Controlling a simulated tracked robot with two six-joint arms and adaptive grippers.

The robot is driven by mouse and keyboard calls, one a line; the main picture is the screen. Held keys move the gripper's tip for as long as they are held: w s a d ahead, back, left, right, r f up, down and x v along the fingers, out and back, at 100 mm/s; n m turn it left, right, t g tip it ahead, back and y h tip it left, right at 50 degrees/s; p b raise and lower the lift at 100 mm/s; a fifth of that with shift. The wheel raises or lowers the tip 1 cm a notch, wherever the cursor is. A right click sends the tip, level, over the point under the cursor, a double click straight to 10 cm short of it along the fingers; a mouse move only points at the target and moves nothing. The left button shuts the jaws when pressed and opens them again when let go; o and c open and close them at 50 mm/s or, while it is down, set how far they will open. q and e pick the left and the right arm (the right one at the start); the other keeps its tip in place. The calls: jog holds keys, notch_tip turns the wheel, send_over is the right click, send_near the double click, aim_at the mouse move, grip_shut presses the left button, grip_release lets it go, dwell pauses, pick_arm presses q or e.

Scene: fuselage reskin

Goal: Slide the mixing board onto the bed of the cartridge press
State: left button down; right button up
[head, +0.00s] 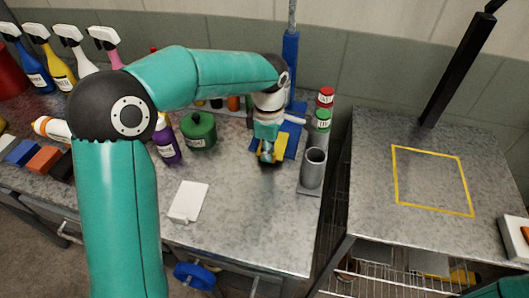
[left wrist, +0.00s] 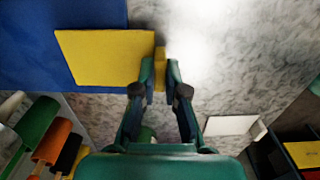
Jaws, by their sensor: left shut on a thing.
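The mixing board is a flat yellow plate (left wrist: 105,57) with a small yellow tab in the left wrist view. Part of it shows as a yellow patch (head: 281,146) in the head view. My left gripper (head: 266,154) is shut on the tab, between its fingertips in the left wrist view (left wrist: 161,78). The blue cartridge press (head: 290,70) stands at the back right of the bench. Its blue bed (left wrist: 75,13) lies under the far left part of the plate. I cannot tell whether plate and bed touch. My right gripper is not in view.
A grey cup on a base (head: 313,168) and red-capped and green-capped cans (head: 324,105) stand right of the press. A green pot (head: 198,130) and purple bottle (head: 166,140) stand left. A white board (head: 188,202) lies in front. The bench between is clear.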

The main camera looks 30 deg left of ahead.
pick_arm(q)
jog(key=shift+w+a+f+p, duration=0.1)
jog(key=shift+w+a+p, duration=0.15)
jog(key=shift+w+p, duration=0.45)
jog(key=shift+w+a+p, duration=0.2)
jog(key=shift+w+p, duration=0.2)
jog(key=shift+w, duration=0.6)
jog(key=shift+w+a+f+p, duration=0.1)
jog(key=shift+w+a+p, duration=0.15)
jog(key=shift+w+p, duration=0.45)
jog(key=shift+w+f+b, duration=0.15)
jog(key=shift+f+b, duration=0.05)
jog(key=shift+b, duration=0.15)
jog(key=c, duration=1.1)
grip_release()
jog(key=shift+c, duration=0.2)
notch_tip(320, 180, up, 12)
